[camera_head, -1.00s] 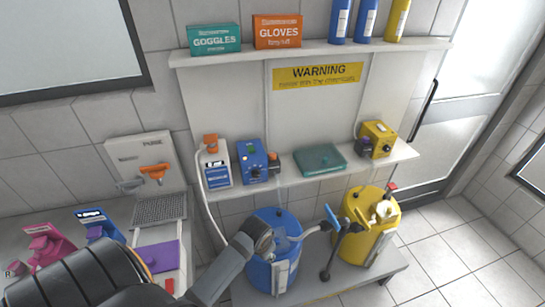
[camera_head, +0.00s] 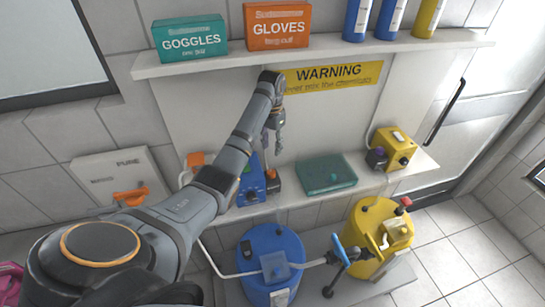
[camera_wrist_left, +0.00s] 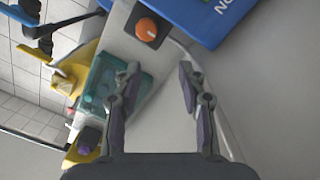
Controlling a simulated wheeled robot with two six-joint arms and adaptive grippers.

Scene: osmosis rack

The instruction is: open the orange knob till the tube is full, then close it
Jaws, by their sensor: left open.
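A round orange knob (camera_wrist_left: 147,29) sits on a dark plate at the top middle of the left wrist view, beside a blue surface (camera_wrist_left: 208,16). My left gripper (camera_head: 278,128) is raised in front of the back panel, above the lower shelf. Its two fingers (camera_wrist_left: 155,92) are spread and empty in the left wrist view, with the knob beyond them and apart. In the head view, a blue device (camera_head: 250,186) is partly hidden by my left arm. I cannot tell which tube the task means. My right gripper is not in view.
A teal case (camera_head: 326,175) and a yellow device (camera_head: 392,149) stand on the lower shelf. A blue drum (camera_head: 262,245) and a yellow drum (camera_head: 366,217) stand below. An orange handle (camera_head: 130,197) is on the left. The upper shelf (camera_head: 330,50) lies above my gripper.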

